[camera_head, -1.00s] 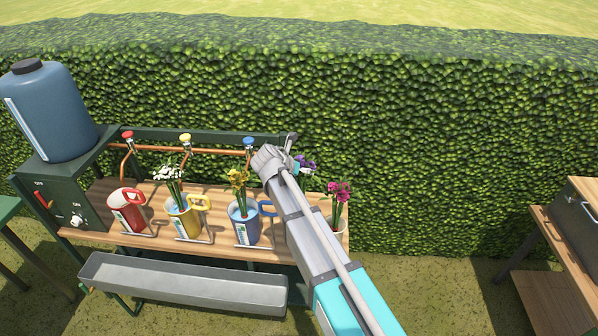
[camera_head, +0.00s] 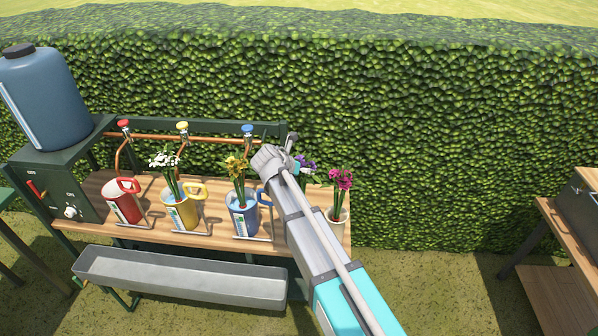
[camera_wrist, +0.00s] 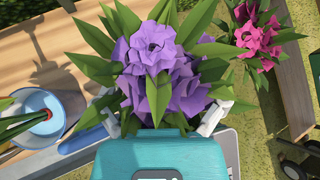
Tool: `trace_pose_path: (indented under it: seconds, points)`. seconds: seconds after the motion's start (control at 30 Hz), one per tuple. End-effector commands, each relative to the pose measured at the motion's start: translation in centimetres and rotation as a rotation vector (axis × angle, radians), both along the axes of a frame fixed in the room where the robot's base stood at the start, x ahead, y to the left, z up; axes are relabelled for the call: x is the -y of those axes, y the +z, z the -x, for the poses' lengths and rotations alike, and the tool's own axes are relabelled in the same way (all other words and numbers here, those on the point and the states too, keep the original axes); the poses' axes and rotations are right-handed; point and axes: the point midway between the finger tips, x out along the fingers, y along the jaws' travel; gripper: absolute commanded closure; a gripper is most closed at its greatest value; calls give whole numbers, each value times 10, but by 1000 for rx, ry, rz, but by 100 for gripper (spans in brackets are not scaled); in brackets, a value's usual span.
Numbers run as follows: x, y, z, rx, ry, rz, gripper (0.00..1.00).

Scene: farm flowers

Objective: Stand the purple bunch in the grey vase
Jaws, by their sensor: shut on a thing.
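The purple bunch (camera_head: 307,167), with broad green leaves, shows just past the end of my arm in the head view. It fills the middle of the wrist view (camera_wrist: 160,60). My gripper (camera_wrist: 165,112) is shut on the purple bunch, with a finger on each side below the blooms. In the head view my gripper (camera_head: 299,168) is largely hidden by my wrist. The stems are hidden, so I cannot tell whether they hang free or stand in something. I cannot make out a grey vase in either view.
A wooden bench (camera_head: 105,185) carries a red can (camera_head: 122,203), a yellow can (camera_head: 180,212) with white flowers and a blue can (camera_head: 242,218) with yellow flowers. A pale pot (camera_head: 337,220) with pink flowers stands close right of my arm. A grey trough (camera_head: 180,280) runs in front.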

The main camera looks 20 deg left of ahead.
Motion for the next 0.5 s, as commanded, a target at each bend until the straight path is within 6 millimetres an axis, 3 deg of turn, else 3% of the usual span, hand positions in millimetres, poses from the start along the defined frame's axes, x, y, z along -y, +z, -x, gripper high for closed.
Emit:
trace_pose_path:
  seconds: [0.5]
  points:
    - [0,-15,0,0,-1,1,69]
